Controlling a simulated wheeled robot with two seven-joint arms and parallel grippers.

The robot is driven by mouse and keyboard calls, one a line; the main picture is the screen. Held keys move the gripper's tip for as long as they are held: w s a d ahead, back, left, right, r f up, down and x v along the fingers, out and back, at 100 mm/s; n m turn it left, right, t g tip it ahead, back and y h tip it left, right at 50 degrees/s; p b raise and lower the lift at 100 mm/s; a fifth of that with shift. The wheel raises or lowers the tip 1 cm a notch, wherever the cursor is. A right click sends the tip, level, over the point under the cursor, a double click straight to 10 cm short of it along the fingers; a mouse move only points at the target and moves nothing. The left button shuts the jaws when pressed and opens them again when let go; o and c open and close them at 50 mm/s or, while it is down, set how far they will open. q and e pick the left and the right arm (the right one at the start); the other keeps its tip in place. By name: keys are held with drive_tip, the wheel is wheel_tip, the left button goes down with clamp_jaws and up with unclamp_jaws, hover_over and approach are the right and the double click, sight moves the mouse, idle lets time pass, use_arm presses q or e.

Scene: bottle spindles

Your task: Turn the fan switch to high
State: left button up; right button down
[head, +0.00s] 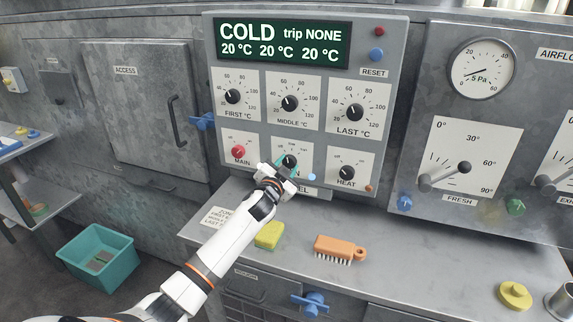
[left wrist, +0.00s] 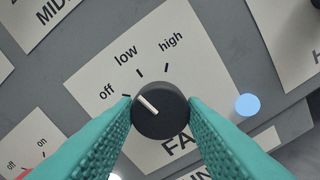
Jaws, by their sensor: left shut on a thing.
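The fan switch is a black round knob (left wrist: 160,110) with a white pointer line, on a white plate marked off, low and high. Its pointer aims up and left, close to the off mark. In the head view the fan knob (head: 290,160) sits between the MAIN and HEAT knobs, partly hidden by my gripper. My left gripper (head: 284,170) is at the knob. In the left wrist view its two teal fingers (left wrist: 160,114) are shut on the knob, one on each side.
The red MAIN knob (head: 238,151) and the black HEAT knob (head: 347,173) flank the fan knob. A blue lamp (left wrist: 247,105) is close to the right finger. On the shelf below lie a yellow sponge (head: 269,235) and an orange brush (head: 339,247).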

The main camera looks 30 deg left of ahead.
use_arm(q)
drive_tip(key=m+p, duration=0.1)
drive_tip(key=m, duration=0.4)
drive_tip(key=shift+m, duration=0.3)
drive_tip(key=m+p, duration=0.1)
drive_tip(key=m, duration=0.4)
drive_tip(key=shift+m, duration=0.3)
drive_tip(key=o, duration=1)
drive_tip(key=shift+s, duration=0.1)
drive_tip(key=v, duration=1.2)
drive_tip(key=shift+b, duration=0.4)
